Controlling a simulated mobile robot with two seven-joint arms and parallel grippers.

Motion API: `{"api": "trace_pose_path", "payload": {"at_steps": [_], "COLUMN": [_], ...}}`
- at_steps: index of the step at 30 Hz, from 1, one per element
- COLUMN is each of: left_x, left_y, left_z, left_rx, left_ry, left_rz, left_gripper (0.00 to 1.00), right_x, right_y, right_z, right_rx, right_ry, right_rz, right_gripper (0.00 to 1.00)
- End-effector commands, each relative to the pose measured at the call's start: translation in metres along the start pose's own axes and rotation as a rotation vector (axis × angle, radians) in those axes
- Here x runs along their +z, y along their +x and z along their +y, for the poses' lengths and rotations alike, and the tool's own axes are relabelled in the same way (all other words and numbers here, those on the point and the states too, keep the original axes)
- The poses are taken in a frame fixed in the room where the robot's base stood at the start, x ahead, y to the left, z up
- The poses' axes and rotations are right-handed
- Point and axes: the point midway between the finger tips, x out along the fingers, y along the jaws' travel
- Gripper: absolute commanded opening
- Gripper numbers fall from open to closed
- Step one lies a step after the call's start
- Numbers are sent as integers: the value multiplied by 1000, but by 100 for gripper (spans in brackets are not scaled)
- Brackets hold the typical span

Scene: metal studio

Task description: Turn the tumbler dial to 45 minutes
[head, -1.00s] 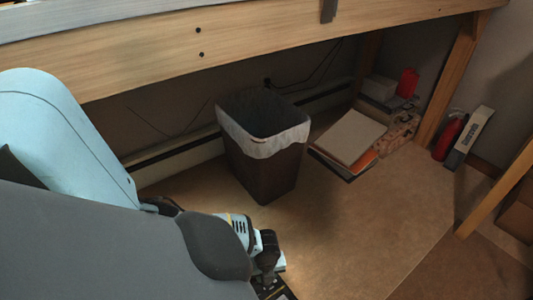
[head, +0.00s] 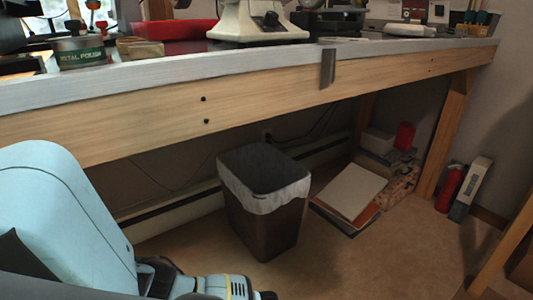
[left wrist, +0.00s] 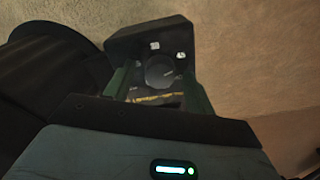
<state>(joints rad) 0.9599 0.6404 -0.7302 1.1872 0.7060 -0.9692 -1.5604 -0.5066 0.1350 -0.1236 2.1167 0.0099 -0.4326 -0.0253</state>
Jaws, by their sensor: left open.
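My left arm comes in low at the left, below the bench top. My right gripper is not in view.
The wooden bench edge (head: 290,92) spans the view above my left arm, with a dark strip (head: 327,68) hanging from it. A metal polish tin (head: 82,53) sits on top. A lined bin (head: 262,220) and papers (head: 350,190) are on the floor below.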

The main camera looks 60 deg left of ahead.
Motion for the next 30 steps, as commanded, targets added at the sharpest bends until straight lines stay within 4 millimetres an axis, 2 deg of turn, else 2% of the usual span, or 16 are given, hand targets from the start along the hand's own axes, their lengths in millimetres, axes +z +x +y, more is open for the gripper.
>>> {"api": "trace_pose_path", "payload": {"at_steps": [9, 15, 30], "left_x": [1, 0, 0], "left_y": [-50, -72, -75], "left_z": [-1, 0, 0], "left_rx": [-4, -1, 0], "left_ry": [0, 1, 0], "left_rz": [-1, -1, 1], "left_gripper": [55, 55, 55], "right_x": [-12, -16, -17], "right_y": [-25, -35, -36], "right_z": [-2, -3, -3], "right_rx": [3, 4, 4], "right_ry": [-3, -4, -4], "right_rz": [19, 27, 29], "right_gripper": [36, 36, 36]}}
